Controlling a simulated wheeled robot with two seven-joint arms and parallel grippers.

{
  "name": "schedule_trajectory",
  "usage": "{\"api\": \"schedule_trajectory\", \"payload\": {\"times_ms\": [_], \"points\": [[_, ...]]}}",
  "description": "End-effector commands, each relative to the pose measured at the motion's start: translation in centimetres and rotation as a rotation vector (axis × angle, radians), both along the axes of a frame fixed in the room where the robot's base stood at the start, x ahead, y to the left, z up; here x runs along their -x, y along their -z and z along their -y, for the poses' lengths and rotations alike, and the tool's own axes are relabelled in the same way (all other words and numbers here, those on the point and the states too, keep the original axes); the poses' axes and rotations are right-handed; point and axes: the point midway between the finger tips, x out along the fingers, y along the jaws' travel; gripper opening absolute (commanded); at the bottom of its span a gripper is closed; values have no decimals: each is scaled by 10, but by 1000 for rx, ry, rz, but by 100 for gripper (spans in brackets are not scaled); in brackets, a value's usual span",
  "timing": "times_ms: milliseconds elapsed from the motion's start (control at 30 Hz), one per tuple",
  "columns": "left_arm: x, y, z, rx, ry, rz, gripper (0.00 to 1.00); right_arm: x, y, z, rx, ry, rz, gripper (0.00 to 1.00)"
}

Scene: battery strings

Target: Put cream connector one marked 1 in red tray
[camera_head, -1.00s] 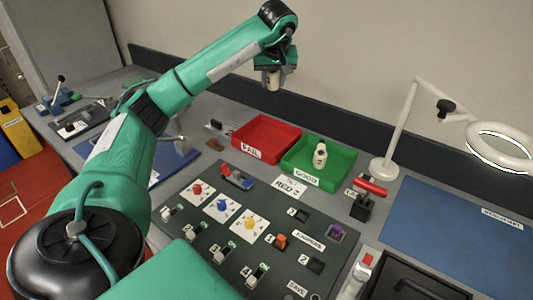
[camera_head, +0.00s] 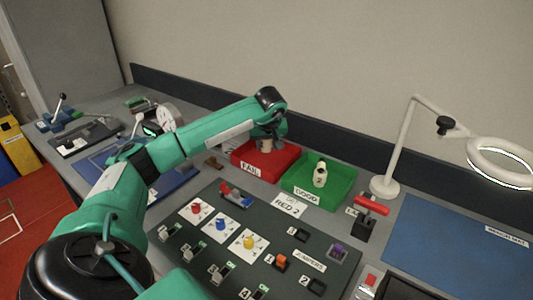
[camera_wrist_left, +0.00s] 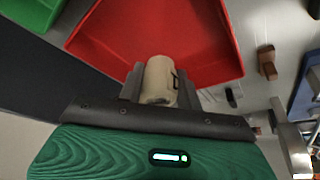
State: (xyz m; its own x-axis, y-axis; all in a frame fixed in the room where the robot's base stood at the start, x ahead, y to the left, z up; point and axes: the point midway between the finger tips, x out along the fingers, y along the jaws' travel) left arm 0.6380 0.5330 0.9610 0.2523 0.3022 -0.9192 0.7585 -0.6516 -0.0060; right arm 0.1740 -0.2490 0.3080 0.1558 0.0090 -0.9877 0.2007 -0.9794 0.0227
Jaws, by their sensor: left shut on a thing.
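My left gripper (camera_head: 270,137) is shut on a cream connector (camera_wrist_left: 158,82), a short cream cylinder with a dark mark on its side; I cannot read the mark. The gripper and connector are low over the red tray (camera_head: 248,161), labelled FAIL. In the left wrist view, the red tray (camera_wrist_left: 205,72) lies behind and below the connector. I cannot tell if the connector touches the tray floor. My right gripper is not in view.
The green tray (camera_head: 297,187), labelled GOOD, is just right of the red one and holds another cream piece (camera_head: 320,174). A dark board (camera_head: 215,245) with coloured plugs and switches lies in front. A white lamp stand (camera_head: 384,187) stands at right.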

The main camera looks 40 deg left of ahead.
Motion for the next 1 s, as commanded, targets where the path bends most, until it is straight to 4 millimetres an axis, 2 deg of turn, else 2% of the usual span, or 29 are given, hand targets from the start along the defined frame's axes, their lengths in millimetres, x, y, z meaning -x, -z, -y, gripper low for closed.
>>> {"api": "schedule_trajectory", "payload": {"times_ms": [167,300,400,767,800,867,1000], "points": [[0,12,0,1,0,0,8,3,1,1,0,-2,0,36],[0,32,1,1,1,-2,8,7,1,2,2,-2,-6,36],[0,41,0,1,0,0,8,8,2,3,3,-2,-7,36],[0,45,0,0,2,2,8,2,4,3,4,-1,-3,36],[0,44,0,1,2,1,43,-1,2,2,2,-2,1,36],[0,44,0,1,2,1,55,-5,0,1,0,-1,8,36],[0,44,0,0,1,0,57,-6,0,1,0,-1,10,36]]}}
